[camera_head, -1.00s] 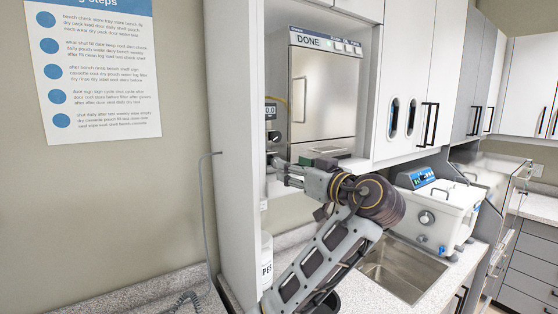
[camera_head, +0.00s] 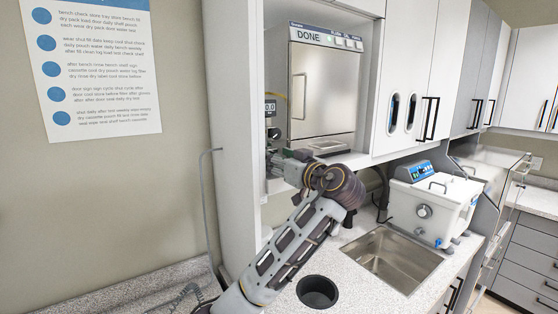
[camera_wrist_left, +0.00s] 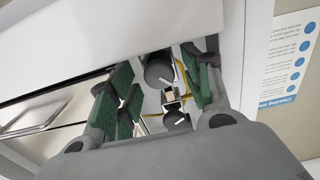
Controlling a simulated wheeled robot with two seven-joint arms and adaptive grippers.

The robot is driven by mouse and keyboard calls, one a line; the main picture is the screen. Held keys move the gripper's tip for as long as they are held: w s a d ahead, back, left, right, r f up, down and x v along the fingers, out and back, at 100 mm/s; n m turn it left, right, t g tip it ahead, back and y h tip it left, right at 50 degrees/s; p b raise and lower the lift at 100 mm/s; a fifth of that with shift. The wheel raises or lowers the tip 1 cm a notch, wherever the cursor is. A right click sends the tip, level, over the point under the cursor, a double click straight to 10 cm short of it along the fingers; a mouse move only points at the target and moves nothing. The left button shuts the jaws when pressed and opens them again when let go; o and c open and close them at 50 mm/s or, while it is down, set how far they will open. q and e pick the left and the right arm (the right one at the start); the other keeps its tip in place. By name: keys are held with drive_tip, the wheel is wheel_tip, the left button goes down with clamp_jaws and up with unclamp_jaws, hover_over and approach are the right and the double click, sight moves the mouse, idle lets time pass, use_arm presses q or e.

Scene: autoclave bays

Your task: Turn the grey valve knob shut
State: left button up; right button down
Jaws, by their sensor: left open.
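In the left wrist view, a dark grey round knob (camera_wrist_left: 159,73) with a pale pointer mark sits on the white panel. A second dark knob (camera_wrist_left: 174,118) with a pale pointer is below it in the picture. I cannot tell for sure which is the valve knob. In the head view one dark knob (camera_head: 273,133) shows under a small display. My left gripper (camera_head: 278,168) is just below it, by the shelf edge. Its green-padded fingers (camera_wrist_left: 163,92) are open, one on each side of the knobs; no grip shows. My right gripper is not in view.
The autoclave (camera_head: 323,90), with DONE on its panel, stands right of the knobs. The white cabinet side wall (camera_head: 230,150) is close on the left.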

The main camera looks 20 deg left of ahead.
use_arm(q)
drive_tip(key=c, duration=1)
drive_tip(key=shift+c, duration=0.2)
drive_tip(key=shift+m+b, duration=0.5)
drive_tip(key=shift+m, duration=1.5)
drive_tip(key=o, duration=1)
drive_tip(key=shift+o, duration=0.2)
